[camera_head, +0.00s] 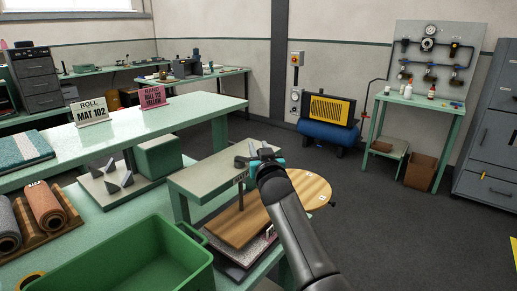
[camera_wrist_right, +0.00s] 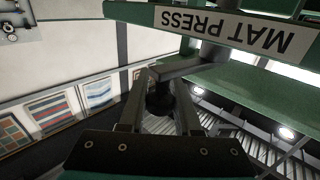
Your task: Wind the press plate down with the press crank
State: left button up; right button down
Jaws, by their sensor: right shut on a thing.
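The mat press (camera_head: 212,172) stands on the green bench, with a pale beam across its top. Its nameplate (camera_wrist_right: 225,28) reads MAT PRESS upside down in the right wrist view. A wooden press plate (camera_head: 236,229) hangs under the beam on a dark screw, above a stack with a mat (camera_head: 252,252). My right gripper (camera_head: 259,157) is at the top of the press, by the beam's right end. In the wrist view its fingers close around the dark knob of the press crank (camera_wrist_right: 190,66), whose arm runs up right. My left gripper is not in view.
A green crate (camera_head: 130,262) stands at the front left, beside rolled mats (camera_head: 45,207). A raised shelf (camera_head: 185,112) with signs runs behind the press. A round wooden top (camera_head: 311,187) sits just right of my gripper.

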jog(key=shift+d+r, duration=0.15)
jog(key=shift+r, duration=0.2)
jog(key=c, duration=0.9)
grip_release()
jog(key=shift+o, duration=1.4)
jog(key=shift+f, duration=0.25)
jog(key=s+d+p, duration=0.2)
jog(key=s+p, duration=0.1)
jog(key=s, duration=1.2)
jog(key=shift+d, duration=0.4)
